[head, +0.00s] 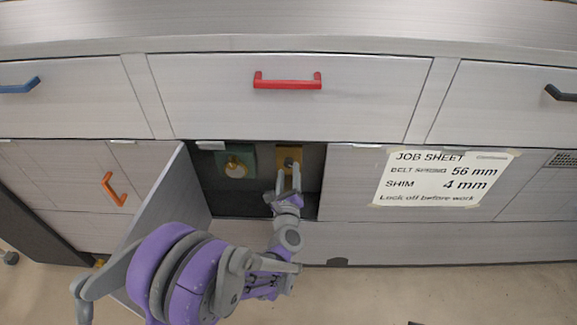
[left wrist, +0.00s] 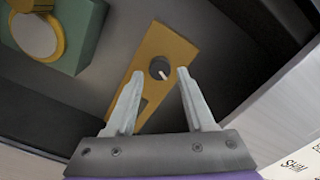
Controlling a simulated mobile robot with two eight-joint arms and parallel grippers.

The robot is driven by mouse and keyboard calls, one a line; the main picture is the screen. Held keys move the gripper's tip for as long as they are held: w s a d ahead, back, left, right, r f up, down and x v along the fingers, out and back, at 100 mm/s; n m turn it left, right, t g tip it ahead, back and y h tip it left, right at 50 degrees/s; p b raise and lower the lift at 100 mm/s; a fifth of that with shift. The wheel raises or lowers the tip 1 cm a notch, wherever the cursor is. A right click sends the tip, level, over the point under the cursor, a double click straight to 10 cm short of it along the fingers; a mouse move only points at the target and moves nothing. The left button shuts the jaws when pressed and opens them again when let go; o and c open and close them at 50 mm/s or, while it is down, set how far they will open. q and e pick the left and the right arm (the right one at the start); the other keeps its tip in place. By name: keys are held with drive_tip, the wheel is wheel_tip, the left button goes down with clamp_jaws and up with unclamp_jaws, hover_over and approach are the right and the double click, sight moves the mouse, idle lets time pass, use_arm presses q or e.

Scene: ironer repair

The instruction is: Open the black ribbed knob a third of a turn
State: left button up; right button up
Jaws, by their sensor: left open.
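The black ribbed knob (left wrist: 160,68) sits on a yellow-orange plate (left wrist: 152,50) inside the open compartment. A white pointer mark shows on its lower right in the left wrist view. In the head view the knob (head: 289,162) shows small on its plate, partly behind my gripper. My left gripper (left wrist: 157,80) is open, its two fingers pointing at the knob, one on each side and apart from it as far as I can see. In the head view my left gripper (head: 288,180) reaches into the compartment from below. My right gripper is not in view.
A green block with a round brass-rimmed dial (head: 236,168) is left of the plate; it also shows in the left wrist view (left wrist: 38,38). An open door (head: 165,200) stands at the compartment's left. A job sheet (head: 445,178) hangs on the right panel. A red-handled drawer (head: 288,81) is above.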

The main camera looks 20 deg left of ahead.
use_arm(q)
drive_tip(key=shift+v, duration=2.55)
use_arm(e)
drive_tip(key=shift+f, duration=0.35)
use_arm(q)
drive_tip(key=s+d+r+m+g+h, duration=0.15)
drive_tip(key=s+m+h, duration=0.25)
drive_tip(key=m, duration=0.8)
drive_tip(key=s+d+r+m+g+h, duration=0.1)
drive_tip(key=s+d+m+g+h, duration=0.2)
drive_tip(key=m, duration=0.9)
drive_tip(key=s+a+f+m+g+y, duration=0.1)
drive_tip(key=s+a+f+m+g, duration=0.15)
drive_tip(key=s+m, duration=0.45)
drive_tip(key=s+a+f+m+g+y, duration=0.1)
drive_tip(key=s+a+f+m+g, duration=0.15)
drive_tip(key=s+m, duration=0.5)
drive_tip(key=s+a+f+m+g+y, duration=0.1)
drive_tip(key=s+a+f+m+g, duration=0.15)
drive_tip(key=s+m, duration=0.5)
wheel_tip(320, 180, up, 19)
drive_tip(key=w+p, duration=0.1)
drive_tip(key=p, duration=1.4)
drive_tip(key=shift+w+p, duration=0.25)
drive_tip(key=shift+p, duration=0.05)
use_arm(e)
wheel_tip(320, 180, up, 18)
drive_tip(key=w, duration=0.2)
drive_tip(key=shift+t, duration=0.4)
